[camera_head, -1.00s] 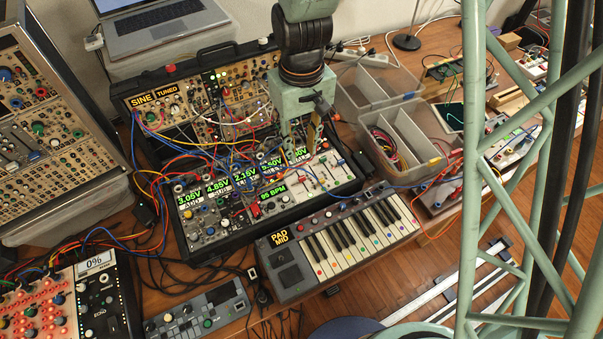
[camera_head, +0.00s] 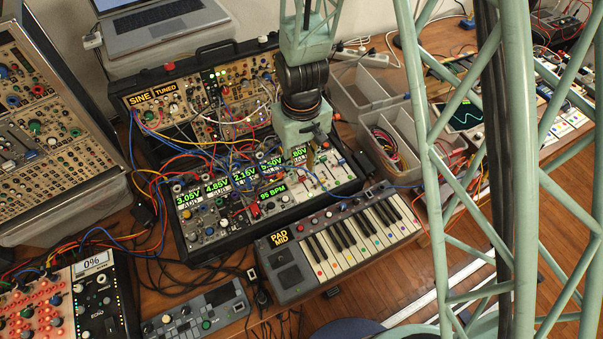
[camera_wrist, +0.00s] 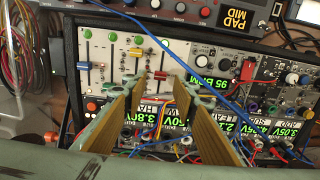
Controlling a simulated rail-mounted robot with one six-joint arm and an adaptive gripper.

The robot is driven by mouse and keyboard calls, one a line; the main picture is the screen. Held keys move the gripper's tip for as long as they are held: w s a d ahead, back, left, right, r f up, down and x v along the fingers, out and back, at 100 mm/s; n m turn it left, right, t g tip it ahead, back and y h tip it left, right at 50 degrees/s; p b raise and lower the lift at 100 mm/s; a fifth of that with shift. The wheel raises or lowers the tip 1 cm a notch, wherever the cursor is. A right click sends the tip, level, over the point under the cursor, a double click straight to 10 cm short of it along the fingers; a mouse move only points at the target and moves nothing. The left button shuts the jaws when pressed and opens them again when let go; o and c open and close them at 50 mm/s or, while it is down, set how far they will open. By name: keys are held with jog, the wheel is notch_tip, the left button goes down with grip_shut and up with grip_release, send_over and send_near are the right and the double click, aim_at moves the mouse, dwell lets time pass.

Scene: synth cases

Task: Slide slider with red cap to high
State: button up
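The slider panel (camera_wrist: 112,42) is a white module with several vertical sliders; it also shows in the head view (camera_head: 325,172). A red cap (camera_wrist: 160,75) shows between my fingertips in the wrist view, with a gap on each side. A yellow cap (camera_wrist: 135,53) and a blue cap (camera_wrist: 83,66) sit on sliders to its left. My gripper (camera_wrist: 160,80) is open, with its gold-coloured fingers pointing down at the panel. In the head view my gripper (camera_head: 309,158) is over the panel and hides part of it; the red cap cannot be made out there.
Patch cables (camera_head: 225,165) cross the modules to the left of my gripper. A blue cable (camera_wrist: 200,80) runs near my right finger in the wrist view. A keyboard (camera_head: 345,240) lies in front of the panel, and a grey bin of cables (camera_head: 398,140) stands to its right.

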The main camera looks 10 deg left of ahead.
aim_at(302, 179)
jog(key=shift+f, duration=1.45)
jog(key=shift+c, duration=0.4)
grip_shut()
